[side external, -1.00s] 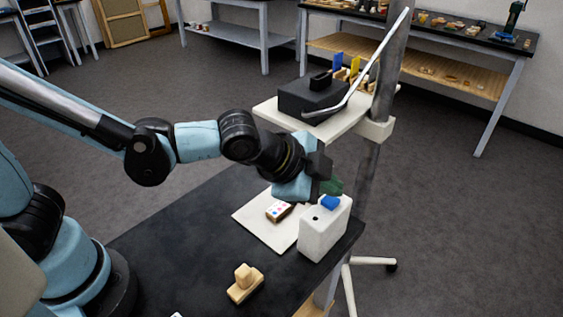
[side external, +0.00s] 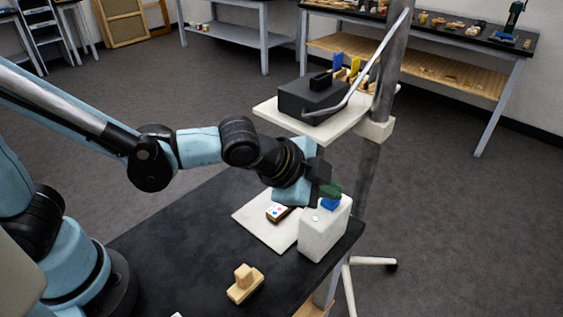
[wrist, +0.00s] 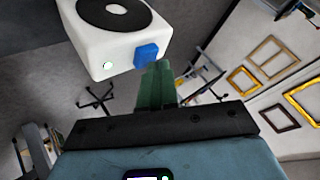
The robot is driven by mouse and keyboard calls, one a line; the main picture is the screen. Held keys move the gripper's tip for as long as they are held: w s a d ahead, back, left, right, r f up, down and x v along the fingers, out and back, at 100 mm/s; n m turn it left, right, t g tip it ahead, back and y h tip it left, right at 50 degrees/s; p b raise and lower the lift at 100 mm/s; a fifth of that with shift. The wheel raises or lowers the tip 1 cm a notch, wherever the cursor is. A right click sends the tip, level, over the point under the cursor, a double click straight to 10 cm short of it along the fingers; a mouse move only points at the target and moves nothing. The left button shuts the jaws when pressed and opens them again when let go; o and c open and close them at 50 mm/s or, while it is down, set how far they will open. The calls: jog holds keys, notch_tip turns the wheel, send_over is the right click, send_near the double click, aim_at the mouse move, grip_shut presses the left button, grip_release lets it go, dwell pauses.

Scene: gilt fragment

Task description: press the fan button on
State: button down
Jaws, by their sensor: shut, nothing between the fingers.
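The fan is a white box (side external: 322,240) standing upright at the right corner of the black table. The wrist view shows the box (wrist: 85,45) with a round black grille (wrist: 112,12), the blue button (wrist: 147,53) and the lit indicator (wrist: 107,65). My gripper (side external: 329,192) is shut and empty, its green fingers right at the button. In the wrist view its fingertips (wrist: 157,68) meet or nearly meet the button's edge; exact contact is unclear.
A white shelf (side external: 348,122) with a black box (side external: 305,103) is close behind and above my gripper, beside a metal post (side external: 367,180). A white board (side external: 258,225) with a small device (side external: 277,212) and a wooden block (side external: 245,284) lie on the table (side external: 180,245).

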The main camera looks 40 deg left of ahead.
aim_at(326, 202)
jog(key=shift+r, duration=0.5)
jog(key=shift+r, duration=3)
jog(key=s+a+f+n+y, duration=0.2)
jog(key=s+a+n, duration=0.2)
jog(key=a+n, duration=0.3)
jog(key=s+a+f+n+g+y, duration=0.1)
jog(key=s+a+n, duration=0.3)
jog(key=a, duration=1)
jog(key=f+n, duration=0.1)
jog(key=n, duration=0.1)
jog(key=shift+a+f+n+y, duration=0.15)
jog(key=shift+f+n+y, duration=0.05)
jog(key=shift+n+y, duration=0.2)
